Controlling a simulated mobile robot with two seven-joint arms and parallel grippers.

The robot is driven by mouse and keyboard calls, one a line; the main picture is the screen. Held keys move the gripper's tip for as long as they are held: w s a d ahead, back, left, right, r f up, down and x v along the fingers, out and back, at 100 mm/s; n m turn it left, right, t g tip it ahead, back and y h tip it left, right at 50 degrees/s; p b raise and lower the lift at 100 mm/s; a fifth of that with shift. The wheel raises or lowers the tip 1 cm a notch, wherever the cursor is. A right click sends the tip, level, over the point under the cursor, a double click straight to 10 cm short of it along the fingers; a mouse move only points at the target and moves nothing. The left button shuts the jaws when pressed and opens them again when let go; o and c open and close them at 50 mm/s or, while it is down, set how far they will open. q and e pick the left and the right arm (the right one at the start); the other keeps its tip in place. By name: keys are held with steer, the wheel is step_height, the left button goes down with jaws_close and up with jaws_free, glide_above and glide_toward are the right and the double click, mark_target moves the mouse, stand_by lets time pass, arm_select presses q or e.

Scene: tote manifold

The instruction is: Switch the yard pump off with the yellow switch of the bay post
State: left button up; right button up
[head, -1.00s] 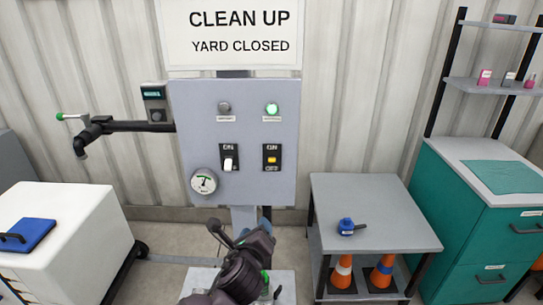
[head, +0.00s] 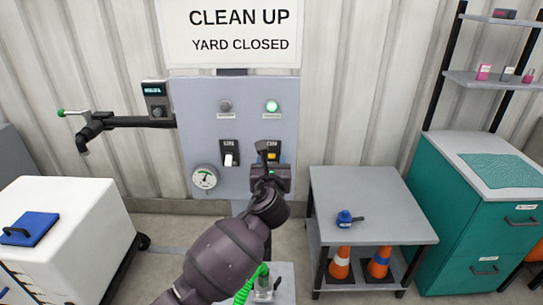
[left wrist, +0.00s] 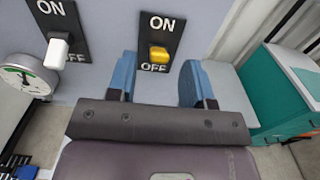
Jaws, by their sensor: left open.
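The bay post panel (head: 190,125) is grey and faces me. Its yellow switch (left wrist: 158,53) sits on a black plate between ON above and OFF below; I cannot tell surely which way its lever is set. In the head view the yellow switch (head: 273,156) is partly hidden by my left gripper. The green lamp (head: 272,106) above it is lit. My left gripper (left wrist: 157,80) is open and empty, its blue fingers just below the switch plate, one toward each side. It also shows in the head view (head: 268,150). My right gripper is not in view.
A white switch (head: 228,159) and its unlit lamp (head: 225,106) are left of the yellow one. A gauge (head: 204,177) sits lower left. A pipe arm (head: 140,121) sticks out left. A grey table (head: 385,210) and a white chest (head: 65,235) flank the post.

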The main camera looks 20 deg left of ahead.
mark_target(271, 157)
arm_select(q)
steer(key=shift+x, duration=1.75)
steer(key=shift+c, duration=0.2)
